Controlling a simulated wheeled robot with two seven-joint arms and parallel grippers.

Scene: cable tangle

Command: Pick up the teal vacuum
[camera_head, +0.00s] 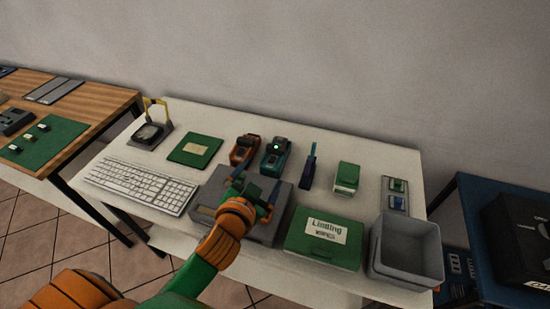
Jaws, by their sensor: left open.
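The teal vacuum (275,156) appears to be the teal and black device with a green light, lying toward the back of the white table (370,176). A similar orange device (244,149) lies close on its left. My left gripper (256,189) is open, with its fingers apart and nothing seen between them. It is over the grey flat case (213,190), on the near side of the vacuum and apart from it in the picture. My forearm hides part of the case. My right gripper is not in view.
A slim teal and purple item (309,166) and a green box (346,178) stand right of the vacuum. A keyboard (141,185), a green case (324,239) and an empty grey bin (407,250) line the front. A green board (195,150) lies left.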

